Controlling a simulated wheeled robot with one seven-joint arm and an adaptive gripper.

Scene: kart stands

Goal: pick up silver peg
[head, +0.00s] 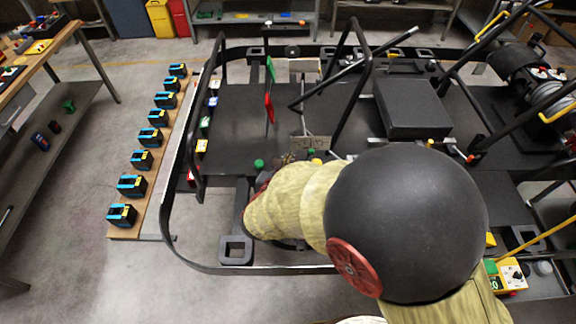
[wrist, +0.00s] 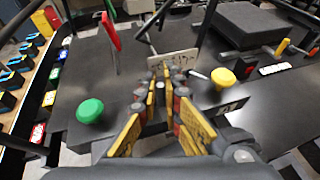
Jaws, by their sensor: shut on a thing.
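My gripper (wrist: 160,82) shows in the wrist view with its yellow-padded fingers close together, pointing down at the dark kart floor. It is shut on a small grey piece between the pads, which I take to be the silver peg (wrist: 160,101). The fingers hide most of it, and I cannot tell whether it is clear of the surface below. In the head view my arm covers most of the gripper and the peg.
A green knob (wrist: 90,110) stands left of my fingers and a yellow knob (wrist: 223,78) right. A pale plate (wrist: 173,62) stands just ahead. Black kart tubes (head: 352,85) rise around the dark deck (head: 235,110). A black box (head: 412,108) lies at right.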

